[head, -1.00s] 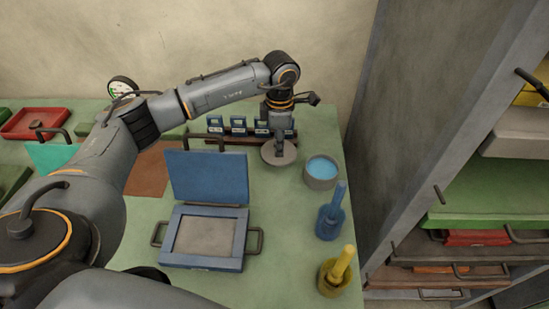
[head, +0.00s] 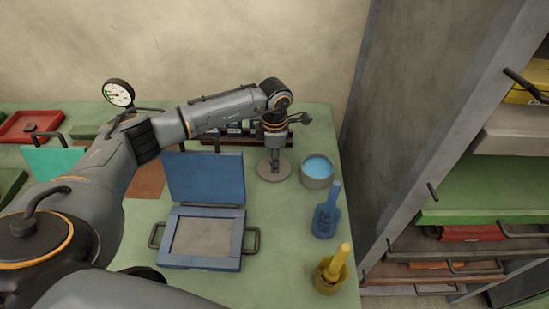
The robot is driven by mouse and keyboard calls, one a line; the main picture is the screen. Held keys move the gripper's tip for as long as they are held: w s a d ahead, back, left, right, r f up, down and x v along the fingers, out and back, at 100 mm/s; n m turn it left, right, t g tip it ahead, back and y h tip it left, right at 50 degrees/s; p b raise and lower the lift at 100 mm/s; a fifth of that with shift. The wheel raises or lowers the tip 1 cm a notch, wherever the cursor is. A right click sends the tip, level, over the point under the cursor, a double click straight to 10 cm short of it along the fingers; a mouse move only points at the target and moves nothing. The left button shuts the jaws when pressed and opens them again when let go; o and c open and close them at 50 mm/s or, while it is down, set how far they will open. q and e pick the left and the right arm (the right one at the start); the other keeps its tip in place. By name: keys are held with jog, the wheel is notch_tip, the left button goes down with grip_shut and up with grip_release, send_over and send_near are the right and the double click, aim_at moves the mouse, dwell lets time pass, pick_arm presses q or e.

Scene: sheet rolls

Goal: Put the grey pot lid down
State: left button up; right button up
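The grey pot lid (head: 264,171) is a round disc to the left of the grey pot (head: 317,178), which is open and shows blue inside. The lid looks level, at or very close to the green table top; I cannot tell whether it touches. My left gripper (head: 275,164) points straight down over the lid's middle, with its fingers together at the knob. The knob is mostly hidden by the fingers. My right gripper is not in view.
A blue hinged frame (head: 205,178) stands open left of the lid. A blue holder (head: 325,221) and a yellow holder (head: 331,274) stand along the right edge. A dark rack (head: 220,139) is behind. A shelf (head: 470,216) stands at right.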

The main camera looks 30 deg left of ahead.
pick_arm(q)
jog(key=shift+r, duration=0.3)
notch_tip(320, 180, up, 12)
jog(key=b, duration=0.2)
jog(key=shift+f, duration=0.15)
dwell(0.5)
